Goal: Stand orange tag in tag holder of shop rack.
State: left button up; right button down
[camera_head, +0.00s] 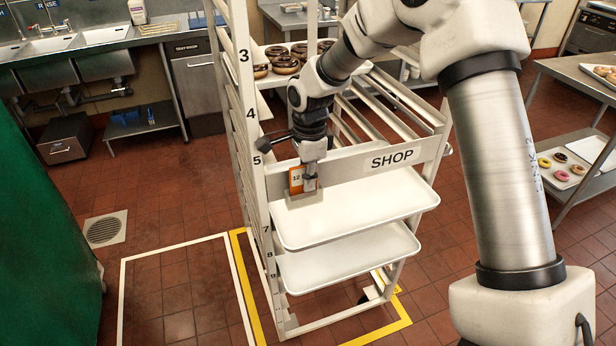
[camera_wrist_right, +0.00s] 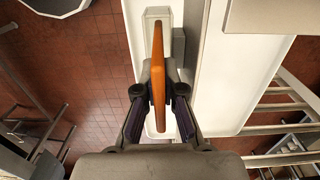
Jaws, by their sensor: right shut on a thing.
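The orange tag (camera_head: 296,180) with a white label reading 12 is upright at the front of the shop rack (camera_head: 257,140), left of the SHOP sign. My right gripper (camera_head: 309,182) is shut on the orange tag. In the right wrist view the tag (camera_wrist_right: 158,75) shows edge-on between the fingers of my right gripper (camera_wrist_right: 159,95). The tag holder (camera_head: 304,200) is a small grey piece on the rack's front bar, directly under the tag. I cannot tell whether the tag's lower edge sits inside it. My left gripper is not in view.
White trays (camera_head: 360,210) stick out of the rack below the sign. Chocolate doughnuts (camera_head: 285,63) lie on an upper tray behind my right arm. A steel table (camera_head: 585,75) stands at the right. Yellow and white lines mark the open tiled floor.

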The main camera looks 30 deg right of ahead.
jog(key=shift+s+f, duration=0.25)
jog(key=shift+f, duration=0.2)
jog(key=c, duration=1.7)
grip_release()
jog(key=shift+a, duration=0.1)
jog(key=shift+o, duration=0.6)
jog(key=shift+s+f, duration=0.1)
jog(key=shift+s, duration=0.05)
jog(key=r, duration=0.2)
jog(key=w+r+b, duration=0.1)
jog(key=r, duration=0.2)
jog(key=shift+w+d, duration=0.1)
jog(key=shift+d, duration=0.1)
jog(key=r, duration=0.7)
jog(key=shift+s+r, duration=0.3)
jog(key=shift+r, duration=0.1)
jog(key=shift+w+d+r, duration=0.1)
jog(key=shift+w+r, duration=0.05)
jog(key=shift+r, duration=0.1)
